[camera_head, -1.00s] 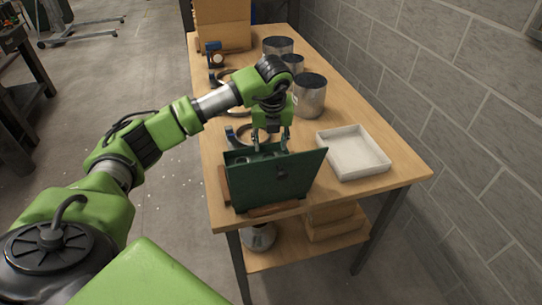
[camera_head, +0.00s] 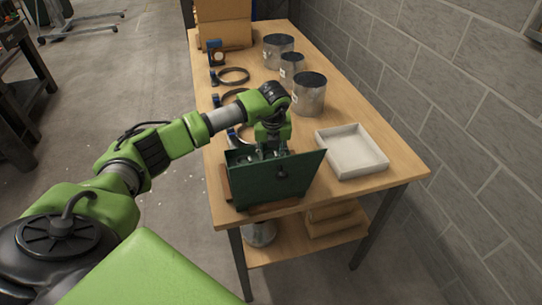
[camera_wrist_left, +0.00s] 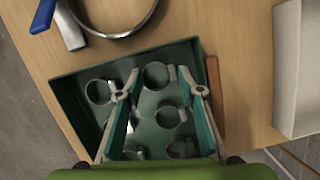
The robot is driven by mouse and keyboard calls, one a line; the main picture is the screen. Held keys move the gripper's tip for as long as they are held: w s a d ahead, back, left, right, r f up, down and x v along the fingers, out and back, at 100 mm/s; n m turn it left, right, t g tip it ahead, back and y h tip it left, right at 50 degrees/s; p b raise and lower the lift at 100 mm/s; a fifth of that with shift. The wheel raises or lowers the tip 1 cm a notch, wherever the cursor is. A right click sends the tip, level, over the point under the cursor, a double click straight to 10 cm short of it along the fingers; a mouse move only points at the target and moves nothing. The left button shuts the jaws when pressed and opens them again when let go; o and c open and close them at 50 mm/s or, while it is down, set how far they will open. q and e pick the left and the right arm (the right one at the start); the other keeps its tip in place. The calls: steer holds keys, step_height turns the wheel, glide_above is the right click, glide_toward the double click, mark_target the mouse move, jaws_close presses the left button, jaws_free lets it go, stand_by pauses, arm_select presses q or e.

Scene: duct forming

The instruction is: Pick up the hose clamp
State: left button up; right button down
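A dark green open box (camera_head: 275,185) stands at the near end of the table. In the left wrist view, several small silver hose clamps lie apart inside it: one at the left (camera_wrist_left: 98,92), one at the top (camera_wrist_left: 157,75), one in the middle (camera_wrist_left: 168,117) and others lower down. My left gripper (camera_head: 271,150) points down into the box, its fingertips partly hidden by the box's front panel. In the left wrist view its two fingers (camera_wrist_left: 160,88) are spread apart, with clamps showing between them and nothing gripped. My right gripper is not in view.
A white tray (camera_head: 330,150) lies right of the box. Metal duct cylinders (camera_head: 308,95) stand behind it. Large ring clamps with blue parts (camera_head: 233,76) lie along the table's left side. A cardboard box (camera_head: 222,28) is at the back, a brick wall at the right.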

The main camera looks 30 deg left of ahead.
arm_select(q)
steer(key=shift+r, duration=0.1)
steer(key=shift+r, duration=0.55)
steer(key=s+a+r+b, duration=0.2)
steer(key=s+r+b, duration=0.3)
steer(key=s+r, duration=0.6)
steer(key=s, duration=0.3)
steer(key=shift+r, duration=0.35)
